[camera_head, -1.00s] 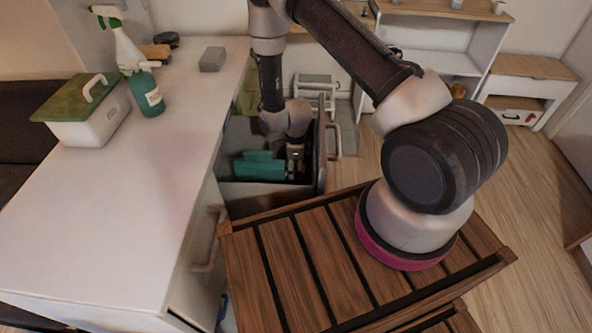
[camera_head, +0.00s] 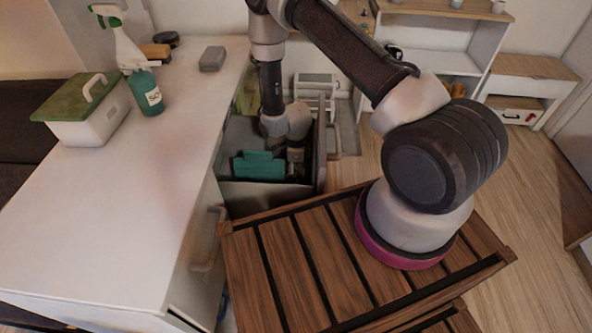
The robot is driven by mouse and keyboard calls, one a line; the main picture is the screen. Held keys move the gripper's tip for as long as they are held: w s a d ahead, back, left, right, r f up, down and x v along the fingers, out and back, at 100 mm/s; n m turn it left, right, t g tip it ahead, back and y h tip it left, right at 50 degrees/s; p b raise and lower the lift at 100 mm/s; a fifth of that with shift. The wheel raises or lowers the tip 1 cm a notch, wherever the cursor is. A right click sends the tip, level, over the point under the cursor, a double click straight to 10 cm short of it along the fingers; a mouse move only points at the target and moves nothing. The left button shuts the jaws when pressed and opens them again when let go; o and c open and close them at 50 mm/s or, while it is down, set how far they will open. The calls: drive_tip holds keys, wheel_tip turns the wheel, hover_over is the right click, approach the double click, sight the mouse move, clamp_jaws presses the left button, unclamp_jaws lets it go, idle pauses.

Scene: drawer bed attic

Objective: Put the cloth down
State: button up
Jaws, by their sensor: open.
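A teal-green cloth (camera_head: 258,166) lies in the open drawer (camera_head: 262,194) beside the white counter. My gripper (camera_head: 295,160) is down inside the drawer, just right of the cloth. It is open. My wrist hides part of the drawer's inside, and I cannot tell whether a finger touches the cloth.
The white counter (camera_head: 110,220) holds a green-lidded box (camera_head: 88,115), a teal spray bottle (camera_head: 147,92), a white spray bottle (camera_head: 124,45), a brown brush (camera_head: 154,51) and a grey block (camera_head: 212,58). A white shelf (camera_head: 440,40) and a small cabinet (camera_head: 524,90) stand behind. The wooden floor at right is clear.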

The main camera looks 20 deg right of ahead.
wheel_tip(320, 180, up, 12)
idle(0.4)
